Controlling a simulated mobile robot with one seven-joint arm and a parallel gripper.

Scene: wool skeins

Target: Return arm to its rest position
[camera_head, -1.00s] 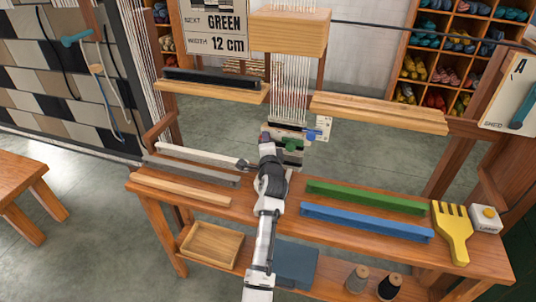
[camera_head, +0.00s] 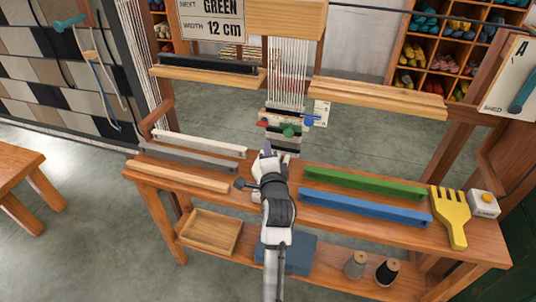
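My arm reaches up from the bottom centre of the head view, over the wooden bench of the loom (camera_head: 285,195). My gripper (camera_head: 266,150) is at its far end, in front of the hanging warp threads and the small woven strip (camera_head: 287,115). The gripper is seen from behind and is small, so its fingers are not clear. I see nothing plainly held in it. Red, green and blue small pieces (camera_head: 289,131) are at the woven strip, just beyond the gripper; whether they touch it I cannot tell.
White (camera_head: 200,144), grey (camera_head: 188,158) and wooden bars lie on the bench at left. Green (camera_head: 365,185) and blue (camera_head: 365,208) bars, a yellow comb (camera_head: 451,215) and a button box (camera_head: 484,203) are at right. A wooden tray (camera_head: 211,233) and spools (camera_head: 387,272) sit on the lower shelf.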

